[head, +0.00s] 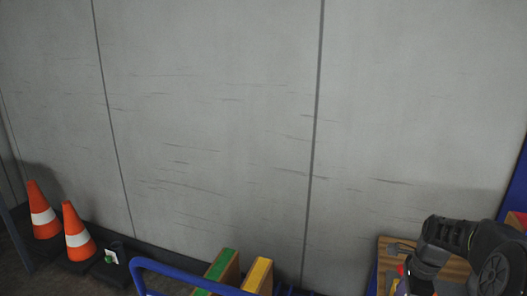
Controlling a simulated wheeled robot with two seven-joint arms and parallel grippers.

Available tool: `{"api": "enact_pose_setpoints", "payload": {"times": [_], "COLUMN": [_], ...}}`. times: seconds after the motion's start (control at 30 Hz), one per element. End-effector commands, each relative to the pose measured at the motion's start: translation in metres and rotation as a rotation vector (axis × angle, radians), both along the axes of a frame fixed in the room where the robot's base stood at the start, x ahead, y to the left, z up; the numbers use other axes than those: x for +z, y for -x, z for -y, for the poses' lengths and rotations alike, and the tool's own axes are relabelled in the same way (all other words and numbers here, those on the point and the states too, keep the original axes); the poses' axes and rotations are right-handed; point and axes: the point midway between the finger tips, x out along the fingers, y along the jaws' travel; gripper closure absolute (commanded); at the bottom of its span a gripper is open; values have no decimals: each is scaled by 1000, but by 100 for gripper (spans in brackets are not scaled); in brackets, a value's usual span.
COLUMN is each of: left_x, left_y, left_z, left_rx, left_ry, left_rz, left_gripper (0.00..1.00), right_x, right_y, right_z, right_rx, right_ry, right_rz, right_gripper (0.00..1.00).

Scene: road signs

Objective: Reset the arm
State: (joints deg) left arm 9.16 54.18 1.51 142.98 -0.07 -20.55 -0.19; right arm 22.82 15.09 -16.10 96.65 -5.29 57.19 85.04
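My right arm (454,240) comes in from the lower right corner, dark and bent, and reaches down in front of a wooden surface (454,270). Small dark grey parts with a touch of red show at its lower left end. I cannot make out the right gripper's fingers there or whether they hold anything. My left arm and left gripper are not in view.
A grey panelled wall (210,120) fills most of the view. Two orange and white cones (41,212) (76,232) stand at the lower left. A blue rail (190,277), a green-topped block (221,265) and a yellow-topped block (258,275) show at the bottom.

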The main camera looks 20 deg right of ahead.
Motion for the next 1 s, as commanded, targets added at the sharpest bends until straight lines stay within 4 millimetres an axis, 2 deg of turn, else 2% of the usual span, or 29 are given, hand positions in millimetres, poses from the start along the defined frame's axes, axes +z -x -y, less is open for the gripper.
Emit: {"api": "enact_pose_setpoints", "payload": {"times": [0.17,0.37,0.47,0.57,0.67,0.7,0.8,0.9,1.0], "left_x": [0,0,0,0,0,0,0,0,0], "left_y": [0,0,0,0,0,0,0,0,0], "left_z": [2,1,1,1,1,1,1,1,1], "left_rx": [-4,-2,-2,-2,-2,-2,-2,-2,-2], "left_ry": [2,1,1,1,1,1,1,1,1], "left_rz": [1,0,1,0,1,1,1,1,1], "left_gripper": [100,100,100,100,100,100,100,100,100], "right_x": [-32,-82,-112,-149,-194,-213,-250,-273,-285], "right_y": [-7,-13,-13,-8,9,20,55,92,128], "right_z": [-21,-57,-84,-119,-168,-192,-250,-297,-334], "right_rx": [118,308,435,593,802,898,1142,1349,1522], "right_ry": [-4,-14,-19,-30,-51,-62,-82,-96,-109], "right_rz": [7,24,39,58,89,106,157,210,259], "right_gripper": [35,35,35,35,35,35,35,35,35]}}
